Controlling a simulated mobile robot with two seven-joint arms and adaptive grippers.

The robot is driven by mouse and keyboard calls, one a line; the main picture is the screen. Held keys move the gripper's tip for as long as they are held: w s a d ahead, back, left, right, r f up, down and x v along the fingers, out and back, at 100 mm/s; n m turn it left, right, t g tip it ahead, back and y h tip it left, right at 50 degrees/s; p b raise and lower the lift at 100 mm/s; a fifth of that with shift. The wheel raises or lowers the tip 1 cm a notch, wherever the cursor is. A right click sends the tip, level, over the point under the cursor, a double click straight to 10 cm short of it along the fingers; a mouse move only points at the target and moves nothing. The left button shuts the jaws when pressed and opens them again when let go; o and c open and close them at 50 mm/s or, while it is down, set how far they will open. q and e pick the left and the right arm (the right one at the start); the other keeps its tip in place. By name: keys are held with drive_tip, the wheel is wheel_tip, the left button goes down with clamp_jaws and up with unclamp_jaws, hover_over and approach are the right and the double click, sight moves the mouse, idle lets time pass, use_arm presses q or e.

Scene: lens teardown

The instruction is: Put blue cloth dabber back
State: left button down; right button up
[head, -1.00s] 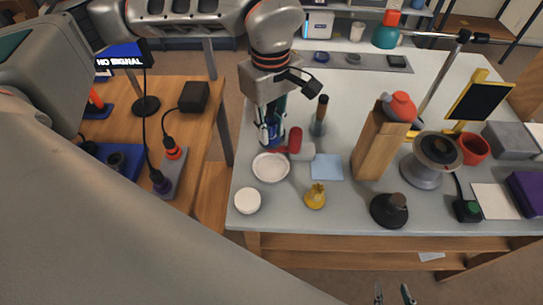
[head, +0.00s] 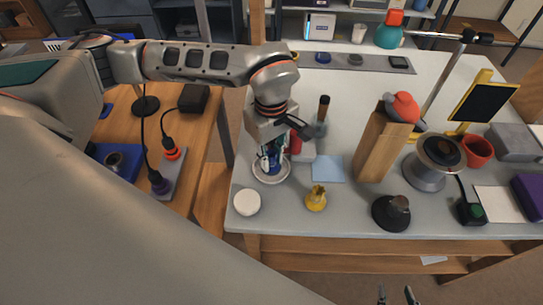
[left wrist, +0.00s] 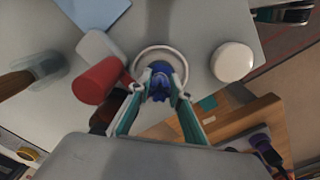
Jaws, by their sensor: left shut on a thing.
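My left gripper (head: 271,168) is shut on the blue cloth dabber (left wrist: 162,84). It points down over the white saucer (head: 257,176). In the left wrist view the dabber sits between the fingertips and overlaps the near part of the saucer (left wrist: 181,56). I cannot tell whether the dabber touches the saucer. In the head view the fingers hide much of the dabber. My right gripper (head: 396,296) shows only its fingertips at the bottom edge, apart and empty, away from the bench.
A red-headed tool (left wrist: 97,81) lies close beside the saucer. A round white lid (head: 247,202), a yellow piece (head: 316,198) and a blue cloth square (head: 328,168) are nearby. A tall wooden block (head: 379,146) stands further right.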

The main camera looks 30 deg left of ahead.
sight(271, 155)
use_arm(q)
drive_tip(key=shift+f, duration=0.2)
drive_tip(key=c, duration=2.1)
unclamp_jaws()
wheel_tip(271, 155, up, 12)
drive_tip(key=shift+r+p, duration=0.2)
drive_tip(key=shift+p, duration=0.25)
drive_tip(key=shift+s, duration=0.1)
